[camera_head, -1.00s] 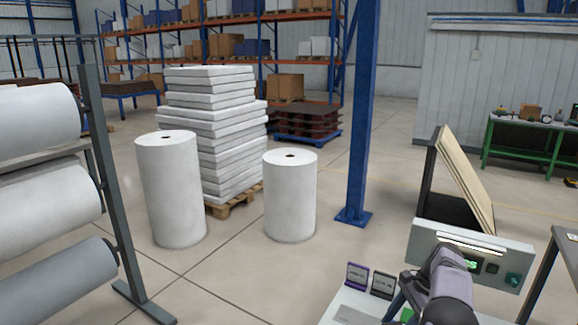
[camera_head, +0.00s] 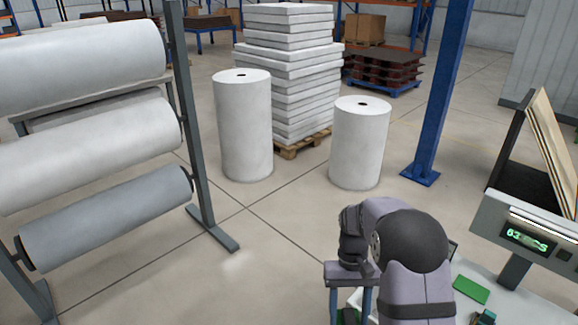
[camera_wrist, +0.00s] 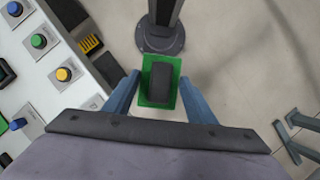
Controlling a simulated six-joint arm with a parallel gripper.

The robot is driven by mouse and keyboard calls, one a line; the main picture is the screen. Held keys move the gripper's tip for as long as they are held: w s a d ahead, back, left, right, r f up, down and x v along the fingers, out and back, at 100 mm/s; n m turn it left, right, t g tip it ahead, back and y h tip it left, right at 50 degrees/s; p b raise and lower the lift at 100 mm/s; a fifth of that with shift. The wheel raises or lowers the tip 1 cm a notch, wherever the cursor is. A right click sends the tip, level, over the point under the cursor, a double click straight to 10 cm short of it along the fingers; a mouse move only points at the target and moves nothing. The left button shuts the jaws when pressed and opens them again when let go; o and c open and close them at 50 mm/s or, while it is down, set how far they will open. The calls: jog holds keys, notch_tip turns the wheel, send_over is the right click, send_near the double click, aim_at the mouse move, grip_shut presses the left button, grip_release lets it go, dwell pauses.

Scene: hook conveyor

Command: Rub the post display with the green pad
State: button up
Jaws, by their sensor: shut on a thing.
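My gripper (camera_head: 350,306) points down at the bottom of the head view, left of the white table. In the wrist view my gripper (camera_wrist: 159,92) is shut on the green pad (camera_wrist: 145,98), which has a dark block on top, between its two blue-grey fingers. In the head view only a sliver of green shows there. The post display (camera_head: 527,240) is at the right edge, a pale box on a dark post with lit green characters, partly cut off by the frame. The pad is well apart from it, to its left.
The white table (camera_head: 455,270) carries a flat green piece (camera_head: 471,290). Buttons on plates (camera_wrist: 39,41) and a yellow-and-black item (camera_wrist: 91,44) lie left in the wrist view. A rack of large rolls (camera_head: 110,137) stands left. The floor (camera_head: 260,265) left of the gripper is clear.

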jog(key=w+d+f+h+b, duration=0.15)
jog(key=d+h+b, duration=0.55)
jog(key=d, duration=1.9)
jog(key=w+d+r+n+t+h+b, duration=0.2)
jog(key=w+d+r+t+h+b, duration=0.2)
jog(key=d, duration=0.4)
jog(key=w+d+r+n+t+h+b, duration=0.2)
jog(key=w+d+r+t+h+b, duration=0.2)
jog(key=d, duration=0.5)
jog(key=shift+w+d+r+t+h, duration=0.25)
jog(key=shift+w+t+h, duration=0.55)
jog(key=shift+w+t, duration=0.75)
jog(key=shift+s, duration=0.1)
